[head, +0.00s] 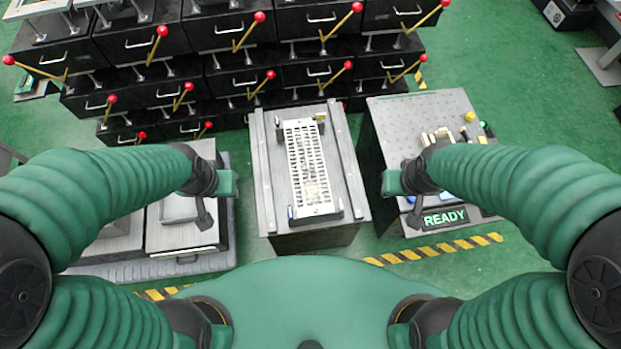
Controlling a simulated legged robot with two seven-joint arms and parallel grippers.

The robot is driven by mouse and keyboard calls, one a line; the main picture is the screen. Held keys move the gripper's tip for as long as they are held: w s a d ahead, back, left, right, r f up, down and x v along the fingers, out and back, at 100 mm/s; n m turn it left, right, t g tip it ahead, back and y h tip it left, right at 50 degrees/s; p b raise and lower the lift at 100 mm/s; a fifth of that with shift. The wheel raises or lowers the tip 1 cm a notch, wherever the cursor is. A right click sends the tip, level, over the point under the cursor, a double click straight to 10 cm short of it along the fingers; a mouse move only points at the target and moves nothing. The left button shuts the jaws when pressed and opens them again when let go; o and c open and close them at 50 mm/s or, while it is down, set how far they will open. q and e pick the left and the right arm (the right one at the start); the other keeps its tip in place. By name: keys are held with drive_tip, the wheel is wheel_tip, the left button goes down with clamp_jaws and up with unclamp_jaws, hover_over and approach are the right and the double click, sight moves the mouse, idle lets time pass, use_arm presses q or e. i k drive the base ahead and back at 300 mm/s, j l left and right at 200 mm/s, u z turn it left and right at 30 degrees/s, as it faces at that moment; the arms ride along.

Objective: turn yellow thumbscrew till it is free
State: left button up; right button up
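A slotted metal rack (308,165) lies lengthwise on the central grey bench (262,190). A small yellowish piece (320,116) sits at its far right corner; it is too small to tell whether it is the thumbscrew. A round yellow knob (470,116) stands on the right bench at its far right. My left gripper (205,215) hangs to the left of the central bench, over the left bench. My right gripper (414,218) hangs to the right of the central bench, by the right bench. Both are apart from the rack, and their fingers are too small to read.
The right bench (400,115) has a perforated top, a green knob (485,126) and a READY sign (445,217). A left bench (185,235) stands beside the central one. Black drawer units (235,72) with red-tipped levers fill the back. Striped tape (430,250) marks the green floor.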

sight(321, 115)
drive_tip(key=k, duration=0.55)
drive_tip(key=l+u, duration=0.1)
drive_tip(key=u, duration=0.3)
drive_tip(key=l+u, duration=0.1)
drive_tip(key=u, duration=0.25)
drive_tip(key=l+u, duration=0.15)
drive_tip(key=u, duration=0.25)
drive_tip(key=l+u, duration=0.1)
drive_tip(key=u, duration=0.25)
drive_tip(key=l, duration=1.65)
drive_tip(key=i+u, duration=0.05)
